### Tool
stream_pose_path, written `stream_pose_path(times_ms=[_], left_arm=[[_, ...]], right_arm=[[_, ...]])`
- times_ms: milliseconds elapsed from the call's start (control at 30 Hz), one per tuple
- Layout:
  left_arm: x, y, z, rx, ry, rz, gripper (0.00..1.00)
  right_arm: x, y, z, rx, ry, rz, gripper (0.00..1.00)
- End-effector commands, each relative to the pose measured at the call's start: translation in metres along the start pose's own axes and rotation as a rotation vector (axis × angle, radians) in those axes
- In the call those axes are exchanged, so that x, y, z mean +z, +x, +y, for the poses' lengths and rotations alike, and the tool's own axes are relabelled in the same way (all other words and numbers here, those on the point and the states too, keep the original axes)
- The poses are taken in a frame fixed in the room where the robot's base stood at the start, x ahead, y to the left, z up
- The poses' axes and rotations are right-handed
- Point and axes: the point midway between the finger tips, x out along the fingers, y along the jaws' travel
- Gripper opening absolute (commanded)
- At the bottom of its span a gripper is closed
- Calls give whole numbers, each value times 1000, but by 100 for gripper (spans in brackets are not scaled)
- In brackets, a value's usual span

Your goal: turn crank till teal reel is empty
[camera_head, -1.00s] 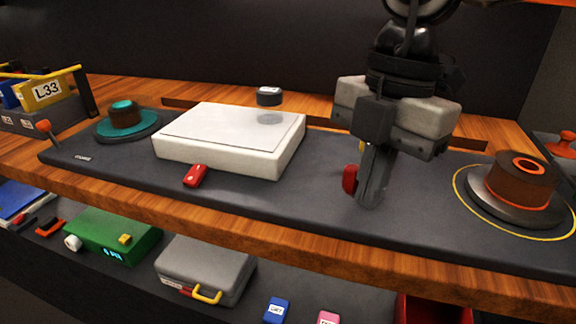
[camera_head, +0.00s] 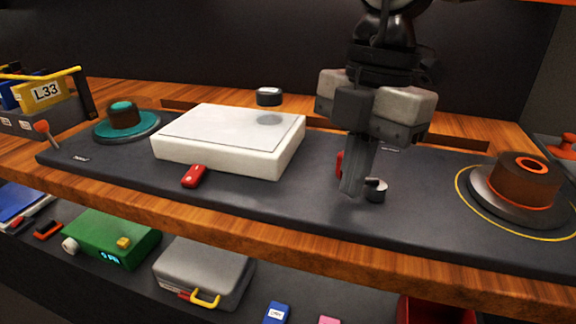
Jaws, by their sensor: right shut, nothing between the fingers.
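The teal reel (camera_head: 124,114) is on the left of the dark panel, with brown material still wound around its core. The orange reel (camera_head: 523,182) at the right holds a thick brown winding. My right gripper (camera_head: 353,190) points down, shut and empty, right of the white box. A red part (camera_head: 340,162), seemingly the crank's handle, shows behind its fingers and is mostly hidden. A grey round knob (camera_head: 376,190), perhaps the crank's hub, stands just right of the fingertips. I cannot tell whether the fingers touch either. My left gripper is out of view.
A white box (camera_head: 228,143) fills the panel's middle left, with a red lever (camera_head: 194,176) at its front and a dark round knob (camera_head: 269,96) behind. A case (camera_head: 205,270) and a green device (camera_head: 110,237) sit on the shelf below.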

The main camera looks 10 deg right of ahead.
Motion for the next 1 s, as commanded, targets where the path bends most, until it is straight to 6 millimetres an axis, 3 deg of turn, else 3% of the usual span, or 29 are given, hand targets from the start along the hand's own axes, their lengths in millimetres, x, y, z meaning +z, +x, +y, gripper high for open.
stream_pose_path(times_ms=[1000], left_arm=[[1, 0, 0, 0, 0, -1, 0]], right_arm=[[12, -2, 22, 1, 1, 0, 0]])
